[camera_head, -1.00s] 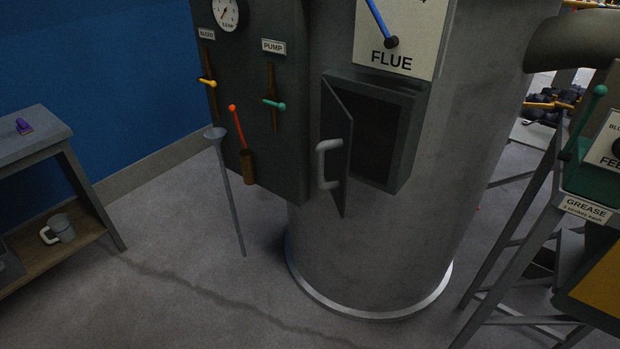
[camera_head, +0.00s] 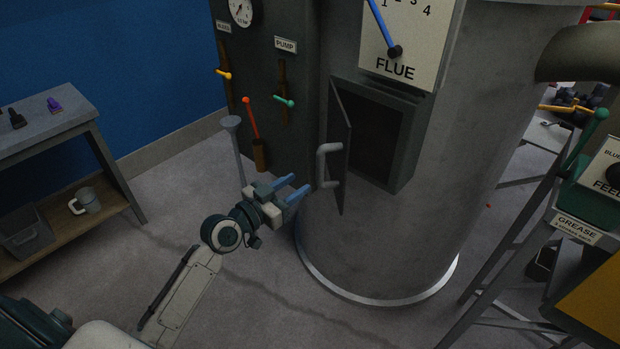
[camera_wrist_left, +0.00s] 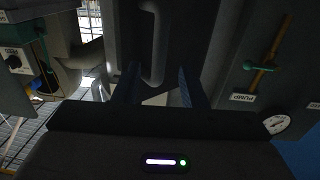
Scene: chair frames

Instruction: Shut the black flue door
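The black flue door (camera_head: 341,140) stands open on the front of the big grey cylinder, swung out toward me at the left of its dark opening (camera_head: 378,143). Its grey bar handle (camera_head: 325,165) is on the door's outer face. My left gripper (camera_head: 296,187) is just left of and slightly below the handle, its blue fingers pointing at it, apart and empty. In the left wrist view the handle (camera_wrist_left: 152,45) shows ahead, between the two open fingers (camera_wrist_left: 156,88); I cannot tell whether anything touches. My right gripper is in neither view.
A grey funnel on a post (camera_head: 233,135) stands just behind my left gripper. The lever panel (camera_head: 265,80) is left of the door. A shelf table (camera_head: 60,130) is at the far left, and a metal stand (camera_head: 500,240) at the right.

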